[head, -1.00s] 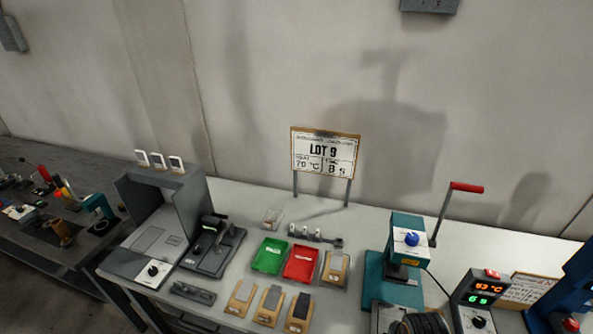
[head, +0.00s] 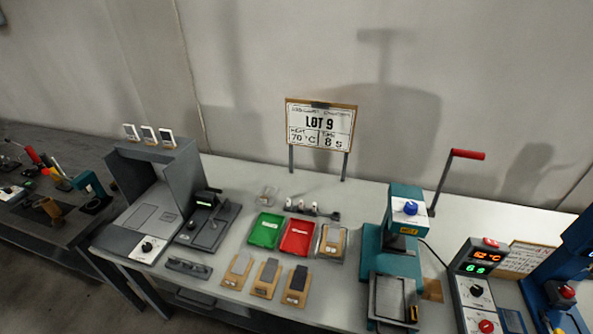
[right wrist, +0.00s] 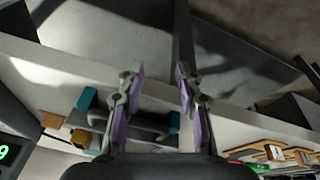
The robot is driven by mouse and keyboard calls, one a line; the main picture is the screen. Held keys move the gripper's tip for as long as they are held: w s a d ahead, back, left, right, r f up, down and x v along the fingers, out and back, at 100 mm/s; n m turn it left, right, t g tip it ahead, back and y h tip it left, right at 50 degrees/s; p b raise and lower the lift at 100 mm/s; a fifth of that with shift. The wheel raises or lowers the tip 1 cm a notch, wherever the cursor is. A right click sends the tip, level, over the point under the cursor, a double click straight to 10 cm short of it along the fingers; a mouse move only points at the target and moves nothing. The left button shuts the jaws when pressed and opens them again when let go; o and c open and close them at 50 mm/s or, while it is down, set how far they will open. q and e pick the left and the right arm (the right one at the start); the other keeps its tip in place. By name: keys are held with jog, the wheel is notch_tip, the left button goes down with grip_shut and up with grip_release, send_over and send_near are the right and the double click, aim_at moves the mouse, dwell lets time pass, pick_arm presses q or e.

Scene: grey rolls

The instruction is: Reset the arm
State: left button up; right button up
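My right gripper (right wrist: 158,85) shows in the right wrist view. Its two fingers with purple pads stand apart, with nothing between them. Behind the fingers are the white table edge and a grey floor area. My right gripper does not show in the head view. My left gripper is in neither view. In the head view, the teal press (head: 405,225) with a red-handled lever stands at the right of the table. A grey tray (head: 378,312) lies at its front.
The white table (head: 225,178) holds a green tray (head: 266,230), a red tray (head: 297,237), wooden blocks with grey pads (head: 266,279), a grey open-fronted box (head: 188,165), and a control box (head: 470,290). A LOT 9 sign (head: 320,127) stands at the back.

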jog(key=s+d+f+g+b, duration=0.15)
jog(key=s+f, duration=0.35)
jog(key=f, duration=0.6)
jog(key=s+f+t+b, duration=0.1)
jog(key=s+f+b, duration=0.3)
jog(key=f, duration=0.7)
jog(key=s+f+g+b, duration=0.1)
jog(key=s+f, duration=0.7)
jog(key=s, duration=0.4)
jog(key=shift+d, duration=0.15)
